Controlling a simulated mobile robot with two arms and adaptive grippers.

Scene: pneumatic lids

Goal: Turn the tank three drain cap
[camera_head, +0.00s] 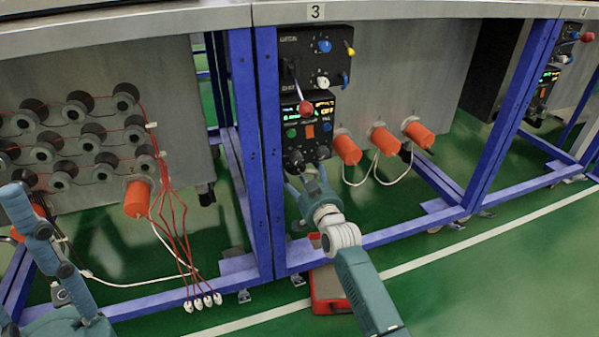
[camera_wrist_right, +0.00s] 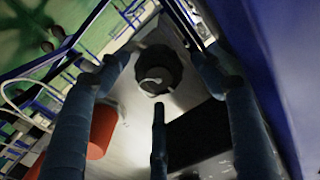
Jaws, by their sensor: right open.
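The tank numbered 3 is a grey metal tank (camera_head: 420,65) behind a blue frame. A dark round cap (camera_head: 294,161) sits low on it, under the black control boxes, partly covered by my right gripper. In the right wrist view the dark round cap (camera_wrist_right: 158,70) lies ahead, with a paler piece across its face. My right gripper (camera_head: 305,178) is open, and its fingers (camera_wrist_right: 160,85) spread around the cap's sides and below it; no contact is clear. Part of my left gripper (camera_head: 45,245) seems to show at the left edge; its fingertips cannot be made out clearly.
Several orange cylinders (camera_head: 380,139) with white cables stick out to the right of the cap; one (camera_wrist_right: 101,130) is close in the right wrist view. A blue post (camera_head: 268,150) stands just left. A red box (camera_head: 329,290) lies on the green floor below.

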